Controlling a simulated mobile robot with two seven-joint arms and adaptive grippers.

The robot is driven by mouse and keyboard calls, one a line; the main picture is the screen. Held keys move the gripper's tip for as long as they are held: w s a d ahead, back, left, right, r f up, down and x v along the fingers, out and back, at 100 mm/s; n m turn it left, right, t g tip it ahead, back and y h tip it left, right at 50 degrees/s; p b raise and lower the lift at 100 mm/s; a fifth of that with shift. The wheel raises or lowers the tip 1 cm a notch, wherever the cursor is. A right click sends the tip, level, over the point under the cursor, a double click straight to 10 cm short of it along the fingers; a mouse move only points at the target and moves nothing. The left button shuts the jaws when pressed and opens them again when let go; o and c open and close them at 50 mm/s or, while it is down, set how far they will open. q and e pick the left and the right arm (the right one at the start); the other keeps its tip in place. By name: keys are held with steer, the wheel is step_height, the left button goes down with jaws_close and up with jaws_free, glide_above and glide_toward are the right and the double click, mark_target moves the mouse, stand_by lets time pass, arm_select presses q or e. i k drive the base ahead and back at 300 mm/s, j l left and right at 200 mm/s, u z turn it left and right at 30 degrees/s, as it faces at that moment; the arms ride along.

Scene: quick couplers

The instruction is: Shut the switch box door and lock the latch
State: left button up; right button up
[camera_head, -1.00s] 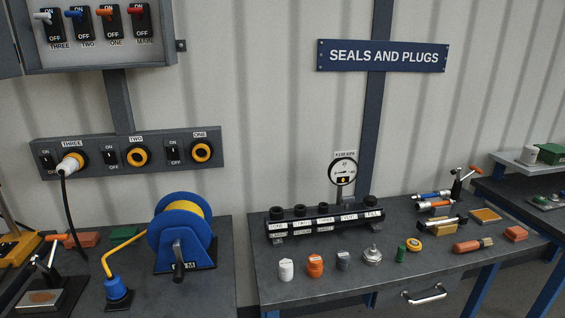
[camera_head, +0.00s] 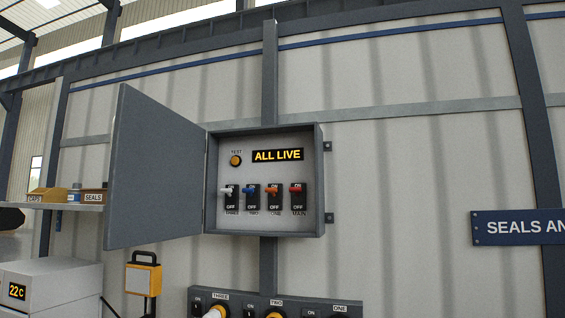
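The grey switch box (camera_head: 320,226) is fixed to the wall at the middle of the head view. Its door (camera_head: 157,168) stands wide open, swung out to the left. The levers all appear to be up, towards ON. I cannot make out the latch. Neither of my grippers is in the view.
A socket panel (camera_head: 258,302) is on the wall below the box. A shelf (camera_head: 60,206) with labelled bins is at the left. A white unit (camera_head: 60,285) reading "22C" and a yellow device (camera_head: 143,278) stand at lower left. The "SEALS AN" sign (camera_head: 515,228) is at right.

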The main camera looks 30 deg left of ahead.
mark_target(154, 193)
steer(key=k+j, duration=0.1)
steer(key=j, duration=1.8)
steer(key=k+j+u, duration=0.1)
steer(key=j, duration=1.8)
